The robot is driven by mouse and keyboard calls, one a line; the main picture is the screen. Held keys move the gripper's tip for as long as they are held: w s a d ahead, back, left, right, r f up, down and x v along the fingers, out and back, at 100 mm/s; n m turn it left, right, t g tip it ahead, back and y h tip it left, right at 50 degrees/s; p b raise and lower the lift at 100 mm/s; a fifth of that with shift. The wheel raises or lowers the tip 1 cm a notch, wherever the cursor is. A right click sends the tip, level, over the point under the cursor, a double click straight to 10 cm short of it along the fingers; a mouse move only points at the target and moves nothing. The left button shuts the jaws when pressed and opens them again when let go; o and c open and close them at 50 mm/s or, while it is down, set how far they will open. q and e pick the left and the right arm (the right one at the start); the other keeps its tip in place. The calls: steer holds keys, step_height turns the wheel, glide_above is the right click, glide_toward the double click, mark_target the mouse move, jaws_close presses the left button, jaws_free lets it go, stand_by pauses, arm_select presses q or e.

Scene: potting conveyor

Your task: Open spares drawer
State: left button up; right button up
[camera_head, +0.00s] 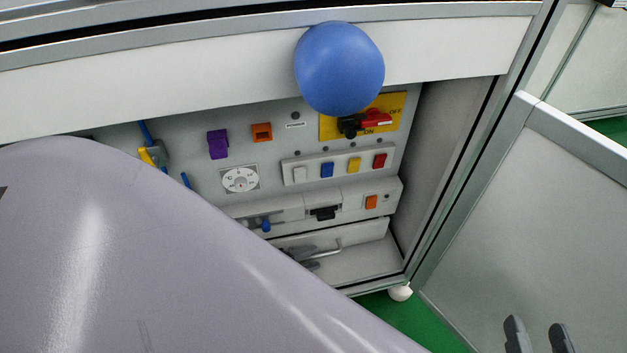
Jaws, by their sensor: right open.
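The spares drawer (367,232) appears to be the low grey front at the bottom of the cabinet, with a silver bar handle (336,247). I cannot tell from this angle whether it stands slightly out. My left gripper (308,258) shows as dark fingers at the left part of the handle. Whether they touch or grip the bar is unclear. A large lilac-grey surface, probably my own arm, hides the drawer's left part. My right gripper (537,337) is open and empty at the bottom right, away from the drawer.
Above the drawer are a grey latched box (345,206), coloured buttons (327,170), a dial (240,179) and a yellow switch plate (395,103). A blue ball (340,68) overlaps the white top edge. A pale panel (540,190) stands at right. Green floor (385,318) shows below.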

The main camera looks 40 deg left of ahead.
arm_select(q)
steer(key=shift+x, duration=0.8)
arm_select(e)
steer(key=shift+d+r, duration=0.1)
steer(key=shift+d, duration=0.1)
arm_select(q)
jaws_close()
arm_select(e)
steer(key=shift+d, duration=0.1)
